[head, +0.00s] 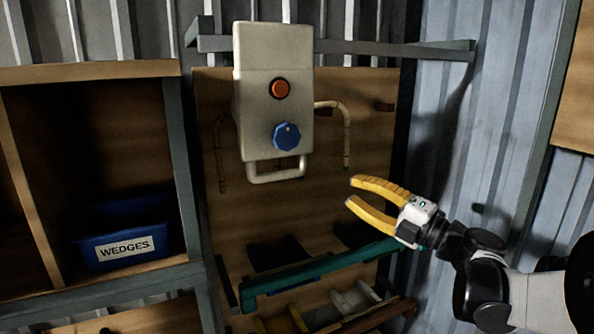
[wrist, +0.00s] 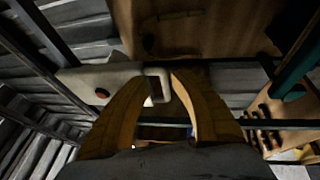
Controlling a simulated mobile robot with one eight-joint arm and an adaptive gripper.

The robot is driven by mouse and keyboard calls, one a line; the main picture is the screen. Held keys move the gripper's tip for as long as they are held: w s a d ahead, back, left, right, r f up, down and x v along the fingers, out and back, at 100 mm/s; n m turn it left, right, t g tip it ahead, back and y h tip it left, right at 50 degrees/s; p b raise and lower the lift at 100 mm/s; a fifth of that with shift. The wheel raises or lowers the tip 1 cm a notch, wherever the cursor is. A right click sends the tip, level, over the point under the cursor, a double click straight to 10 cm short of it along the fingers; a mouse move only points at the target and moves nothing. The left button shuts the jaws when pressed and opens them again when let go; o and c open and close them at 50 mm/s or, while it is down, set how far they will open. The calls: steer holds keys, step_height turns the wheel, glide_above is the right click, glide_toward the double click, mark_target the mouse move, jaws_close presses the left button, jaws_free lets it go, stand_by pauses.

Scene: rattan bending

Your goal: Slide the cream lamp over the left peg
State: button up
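A cream box-shaped thing (head: 262,92), the only match I see for the cream lamp, hangs upright before a wooden board. It has an orange button (head: 279,89), a blue knob (head: 287,136) and a loop handle (head: 275,176) at its bottom. My gripper (head: 349,191) is open and empty, right of the handle and apart from it. In the wrist view the handle (wrist: 159,98) shows between my gripper's fingertips (wrist: 160,78). The left peg cannot be made out; the box covers part of the board.
A bent cane (head: 346,140) hangs on the board (head: 330,210). A teal bar (head: 318,272) runs below my gripper, above a lower rack with several pieces. A blue WEDGES bin (head: 125,235) sits in the left shelf. A grey rail (head: 390,48) crosses above.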

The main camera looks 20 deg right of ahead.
steer(key=shift+s, duration=0.1)
steer(key=v, duration=1.2)
steer(key=shift+a+f, duration=0.1)
steer(key=w+f+m+t+h+b, duration=0.5)
steer(key=w+m+h+b, duration=0.2)
steer(key=m+h+b, duration=0.65)
step_height(320, 180, down, 19)
steer(key=a+m+g+h+b, duration=0.2)
steer(key=m+g+h+b, duration=0.1)
steer(key=m+g+b, duration=0.55)
steer(key=s+a+f+m+g+y+b, duration=0.1)
steer(key=s+a+f+g+y+b, duration=0.1)
steer(key=a+f, duration=0.4)
steer(key=s+a+f+g+y+b, duration=0.2)
steer(key=s+a+f+b, duration=0.3)
steer(key=f, duration=0.7)
steer(key=s+a+f+m+g+y+b, duration=0.1)
steer(key=s+a+f+g+y+b, duration=0.2)
steer(key=s+a+f, duration=0.3)
step_height(320, 180, down, 4)
steer(key=shift+s+a+f+m+b, duration=0.1)
steer(key=shift+s+a+m+b, duration=0.25)
steer(key=shift+a+b, duration=0.35)
